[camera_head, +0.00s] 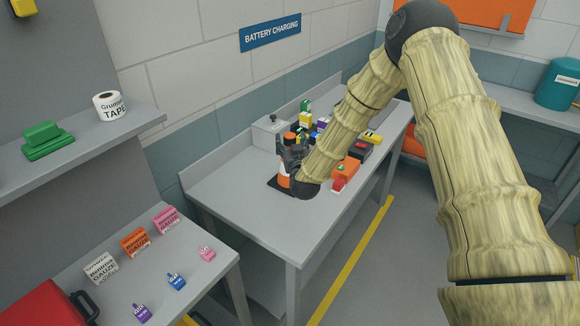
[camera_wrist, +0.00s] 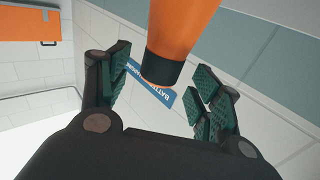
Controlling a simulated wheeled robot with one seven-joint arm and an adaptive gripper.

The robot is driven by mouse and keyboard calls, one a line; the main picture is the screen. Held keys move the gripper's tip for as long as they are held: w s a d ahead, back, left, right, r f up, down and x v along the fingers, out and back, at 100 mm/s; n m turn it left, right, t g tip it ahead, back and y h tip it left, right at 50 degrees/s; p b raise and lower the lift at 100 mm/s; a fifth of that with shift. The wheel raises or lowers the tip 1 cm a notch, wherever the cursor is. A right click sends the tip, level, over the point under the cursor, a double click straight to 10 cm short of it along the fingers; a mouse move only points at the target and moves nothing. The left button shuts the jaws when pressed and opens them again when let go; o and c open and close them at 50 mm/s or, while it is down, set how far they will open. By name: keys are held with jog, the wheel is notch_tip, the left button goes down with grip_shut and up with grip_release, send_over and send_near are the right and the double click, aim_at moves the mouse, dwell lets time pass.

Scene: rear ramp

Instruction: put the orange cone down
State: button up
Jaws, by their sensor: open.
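The orange cone (camera_head: 284,181), with a white band and a dark base, stands upright on the grey table (camera_head: 250,208). My gripper (camera_head: 288,152) is at the cone's upper part in the head view and hides some of it. In the wrist view the cone (camera_wrist: 180,30) shows its orange body and black tip between the finger pads of my gripper (camera_wrist: 166,100). The fingers are spread, with a gap on each side of the cone.
Behind the cone stand a grey box (camera_head: 268,134) and several small coloured items. An orange item (camera_head: 346,168) lies right of my gripper. The table's front left part is clear. A nearer table (camera_head: 185,250) holds small boxes.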

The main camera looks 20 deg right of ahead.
jog(key=shift+w+d+r, duration=0.15)
jog(key=shift+w, duration=0.3)
jog(key=shift+w+f+p, duration=0.2)
jog(key=shift+w+p, duration=0.05)
jog(key=shift+w, duration=0.3)
jog(key=shift+w+f+p, duration=0.2)
jog(key=shift+w+p, duration=0.05)
jog(key=shift+w, duration=0.3)
jog(key=shift+s+r, duration=0.1)
jog(key=shift+s, duration=0.05)
jog(key=c, duration=0.9)
grip_shut()
